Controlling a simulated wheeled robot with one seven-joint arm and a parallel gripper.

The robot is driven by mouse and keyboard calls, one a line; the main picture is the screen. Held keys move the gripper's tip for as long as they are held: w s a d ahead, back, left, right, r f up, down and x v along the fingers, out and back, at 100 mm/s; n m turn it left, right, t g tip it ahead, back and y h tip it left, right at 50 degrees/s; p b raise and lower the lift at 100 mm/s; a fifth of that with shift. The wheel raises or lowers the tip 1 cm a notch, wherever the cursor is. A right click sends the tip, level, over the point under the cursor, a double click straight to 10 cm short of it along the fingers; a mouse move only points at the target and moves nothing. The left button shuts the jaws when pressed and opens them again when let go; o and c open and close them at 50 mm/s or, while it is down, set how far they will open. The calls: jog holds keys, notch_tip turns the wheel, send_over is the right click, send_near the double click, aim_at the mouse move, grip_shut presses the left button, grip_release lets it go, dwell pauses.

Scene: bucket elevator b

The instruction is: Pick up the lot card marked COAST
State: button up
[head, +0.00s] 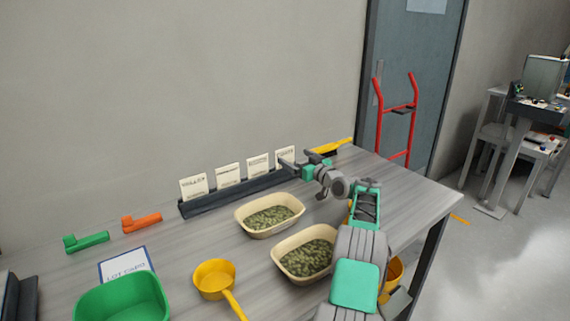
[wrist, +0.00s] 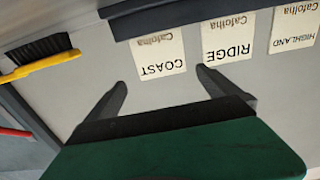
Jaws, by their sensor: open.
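The lot card marked COAST (wrist: 158,56) is a cream card, upside down in the wrist view. It stands at the right end of a dark card rack (head: 235,193); in the head view it is the rightmost card (head: 285,154), partly hidden by my gripper (head: 291,163). In the wrist view my gripper (wrist: 163,80) is open, its fingers spread to either side of the COAST card's edge, with nothing held. The right fingertip lies close to the neighbouring RIDGE card (wrist: 229,40). I cannot tell whether the fingers overlap the COAST card in depth.
The HIGHLAND card (wrist: 298,29) and another card (head: 194,187) share the rack. A yellow-handled brush (head: 333,147) lies to its right. Two tubs of green pellets (head: 241,225) (head: 280,266), a yellow scoop (head: 214,279) and a green bin (head: 122,302) stand in front. The wall is close behind.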

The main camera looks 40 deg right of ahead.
aim_at(285, 152)
jog(key=w+p, duration=0.2)
jog(key=w, duration=0.2)
jog(key=shift+r, duration=0.15)
jog(key=shift+w+a, duration=0.1)
jog(key=shift+w, duration=0.15)
jog(key=c, duration=1.2)
